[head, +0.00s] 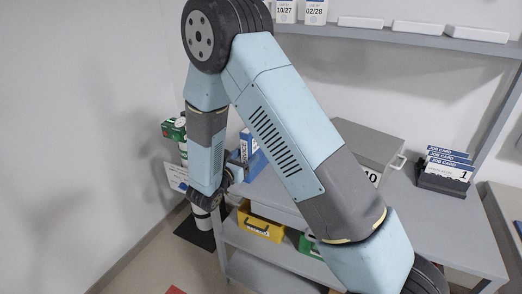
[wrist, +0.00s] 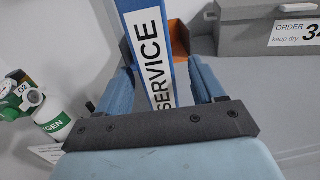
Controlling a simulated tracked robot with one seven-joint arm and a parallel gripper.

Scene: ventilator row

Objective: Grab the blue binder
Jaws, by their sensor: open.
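The blue binder stands upright with a white SERVICE label on its spine. In the wrist view the blue binder (wrist: 181,84) rises between the two blue fingers of my gripper (wrist: 162,84). The fingers are open, one on each side of the spine, with a gap visible on both sides. The binder's lower end is hidden behind my gripper's dark bar. In the head view the binder (head: 257,163) shows on the bench top, partly hidden by my arm, and my gripper (head: 238,170) is close to it.
An orange piece (wrist: 179,40) stands behind the binder. A grey lidded box (wrist: 262,38) is at right. An oxygen cylinder (wrist: 52,120) stands at left. A job card holder (head: 443,180) is on the bench; a yellow bin (head: 261,223) is on the shelf below.

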